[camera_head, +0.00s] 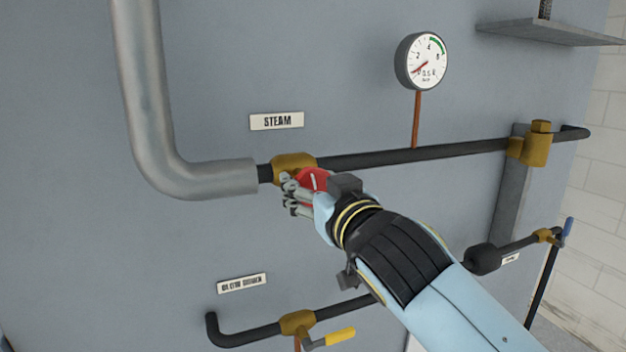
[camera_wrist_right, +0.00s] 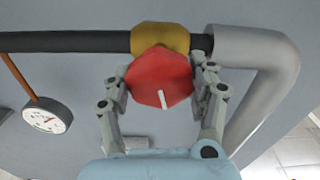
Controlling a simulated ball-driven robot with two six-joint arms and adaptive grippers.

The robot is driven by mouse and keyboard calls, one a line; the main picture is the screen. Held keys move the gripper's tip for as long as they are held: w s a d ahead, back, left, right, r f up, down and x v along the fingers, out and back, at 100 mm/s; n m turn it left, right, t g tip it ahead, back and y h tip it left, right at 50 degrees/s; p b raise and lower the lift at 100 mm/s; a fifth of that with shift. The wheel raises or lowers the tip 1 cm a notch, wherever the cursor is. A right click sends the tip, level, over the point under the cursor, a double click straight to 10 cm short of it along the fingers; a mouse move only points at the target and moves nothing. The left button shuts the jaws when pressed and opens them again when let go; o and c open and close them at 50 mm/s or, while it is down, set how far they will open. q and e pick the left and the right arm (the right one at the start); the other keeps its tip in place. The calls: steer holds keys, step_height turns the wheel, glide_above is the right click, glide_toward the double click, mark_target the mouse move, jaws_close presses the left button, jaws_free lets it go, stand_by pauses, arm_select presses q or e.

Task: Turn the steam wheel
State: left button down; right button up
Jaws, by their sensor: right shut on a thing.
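The steam wheel is a red, many-sided knob with a white mark. In the head view the steam wheel (camera_head: 314,179) shows only in part behind my right gripper (camera_head: 290,190). In the right wrist view the wheel (camera_wrist_right: 160,82) sits between the two fingers of my right gripper (camera_wrist_right: 160,80), which is shut on it. The wheel is mounted on a brass valve body (camera_head: 293,162) in the dark pipe, under the STEAM label (camera_head: 277,121). The white mark points down and slightly right in the wrist view. My left gripper is not in view.
A round pressure gauge (camera_head: 422,61) stands above the dark pipe (camera_head: 420,153). A thick grey pipe (camera_head: 150,110) bends in from the left. Below is a valve with a yellow lever (camera_head: 333,338). A blue-handled valve (camera_head: 568,231) is at the far right.

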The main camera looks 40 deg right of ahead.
steer(key=n+p, duration=0.1)
steer(key=n, duration=0.2)
steer(key=shift+r+n+p, duration=0.15)
steer(key=shift+n+p, duration=0.25)
steer(key=n+p, duration=0.2)
steer(key=n, duration=0.2)
steer(key=shift+n, duration=0.3)
steer(key=n+p, duration=0.2)
steer(key=n, duration=0.2)
steer(key=shift+a, duration=0.1)
steer(key=n+p, duration=0.1)
steer(key=n, duration=0.4)
steer(key=n+p, duration=0.1)
steer(key=n, duration=0.1)
steer(key=shift+f+n, duration=0.25)
steer(key=shift+n, duration=0.05)
steer(key=n, duration=0.2)
steer(key=shift+f+n, duration=0.1)
steer(key=shift+n, duration=0.3)
steer(key=n, duration=0.4)
steer(key=shift+f+n, duration=0.15)
steer(key=shift+n, duration=1.65)
